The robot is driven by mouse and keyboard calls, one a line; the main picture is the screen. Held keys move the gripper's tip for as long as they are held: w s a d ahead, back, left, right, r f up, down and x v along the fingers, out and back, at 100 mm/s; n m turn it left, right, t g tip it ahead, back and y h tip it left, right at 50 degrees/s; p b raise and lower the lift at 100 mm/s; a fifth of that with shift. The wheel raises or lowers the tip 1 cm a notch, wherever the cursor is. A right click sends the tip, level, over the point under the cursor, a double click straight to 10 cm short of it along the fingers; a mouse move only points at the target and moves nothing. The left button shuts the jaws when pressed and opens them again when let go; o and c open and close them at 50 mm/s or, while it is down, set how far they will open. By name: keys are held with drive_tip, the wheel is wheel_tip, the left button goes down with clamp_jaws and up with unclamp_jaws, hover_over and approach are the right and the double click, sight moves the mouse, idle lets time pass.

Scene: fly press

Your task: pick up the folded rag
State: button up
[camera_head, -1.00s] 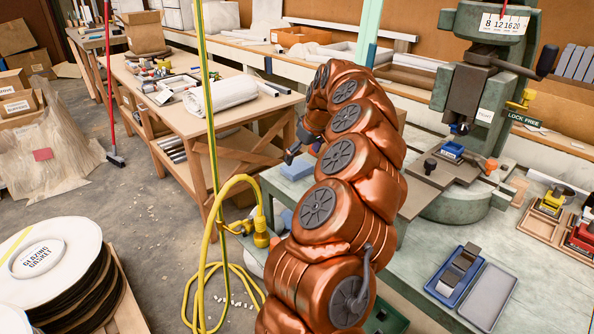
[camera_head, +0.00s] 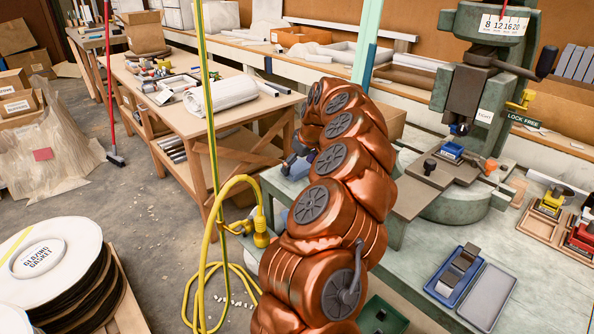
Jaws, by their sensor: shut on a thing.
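My gripper (camera_head: 291,161) shows only in part at the left side of my copper-coloured arm, low over the green bench near the middle of the view. It is shut on the folded rag (camera_head: 298,170), a small pale blue patch at the bench's left end. The fingertips and most of the rag are small and partly hidden by the gripper and arm. I cannot tell whether the rag is clear of the bench top.
The green fly press (camera_head: 470,110) stands on the bench at right. A blue tray (camera_head: 447,285) and small fixtures lie in front of it. A yellow hose (camera_head: 206,255) hangs left of my arm. A wooden table (camera_head: 185,105) stands behind. Gasket reels (camera_head: 45,260) sit at lower left.

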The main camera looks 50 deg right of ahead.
sight(295, 164)
drive_tip(key=shift+c, duration=0.7)
drive_tip(key=shift+r, duration=0.15)
drive_tip(key=shift+r, duration=1.65)
drive_tip(key=s+a+r+b, duration=0.1)
drive_tip(key=s+a+b, duration=0.1)
drive_tip(key=s+a, duration=0.7)
drive_tip(key=shift+s+a+r, duration=0.2)
drive_tip(key=shift+a+r, duration=0.05)
drive_tip(key=shift+a, duration=1.75)
